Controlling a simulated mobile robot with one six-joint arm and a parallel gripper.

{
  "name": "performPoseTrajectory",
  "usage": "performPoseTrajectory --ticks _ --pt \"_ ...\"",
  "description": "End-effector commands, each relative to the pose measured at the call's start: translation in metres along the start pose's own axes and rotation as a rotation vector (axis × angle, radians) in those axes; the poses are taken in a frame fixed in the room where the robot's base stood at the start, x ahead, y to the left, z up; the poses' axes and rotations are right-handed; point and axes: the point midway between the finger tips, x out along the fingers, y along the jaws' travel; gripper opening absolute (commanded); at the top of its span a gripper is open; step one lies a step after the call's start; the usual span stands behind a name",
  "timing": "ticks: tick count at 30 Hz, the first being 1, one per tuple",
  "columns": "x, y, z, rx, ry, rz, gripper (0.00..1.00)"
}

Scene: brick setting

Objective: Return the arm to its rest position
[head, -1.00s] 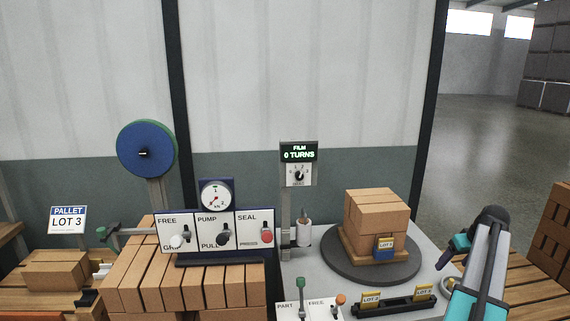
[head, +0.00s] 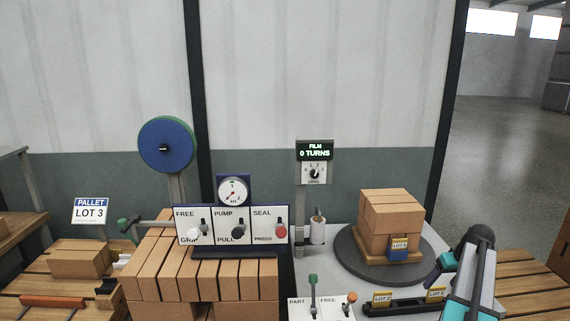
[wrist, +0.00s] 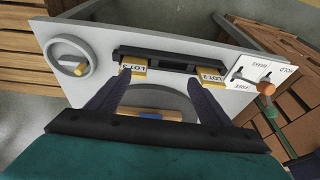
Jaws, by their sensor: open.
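My arm stands at the lower right of the head view, in front of the grey turntable table. My gripper (wrist: 163,88) shows in the wrist view with its two dark fingers spread apart and nothing between them. Beyond the fingertips is a black tag rack (wrist: 180,60), holding yellow tags marked LOT 3 (wrist: 133,70) and LOT 2 (wrist: 209,73).
A brick stack (head: 388,222) with a yellow and blue lot tag sits on the round turntable (head: 350,255). The film display (head: 314,152) reads 0 TURNS. Open floor lies at right.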

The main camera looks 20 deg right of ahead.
Motion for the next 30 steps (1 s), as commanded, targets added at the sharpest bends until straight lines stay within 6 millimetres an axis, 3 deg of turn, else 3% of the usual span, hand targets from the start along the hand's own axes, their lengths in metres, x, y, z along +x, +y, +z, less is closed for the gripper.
performPoseTrajectory --ticks 7,14,23,30 --pt "0.074 -0.084 0.013 -0.013 -0.084 -0.054 0.73" --pt "0.14 -0.169 0.041 -0.029 -0.178 -0.094 0.73" --pt "0.204 -0.266 0.092 -0.055 -0.297 -0.119 0.73" --pt "0.244 -0.342 0.15 -0.086 -0.401 -0.122 0.73"
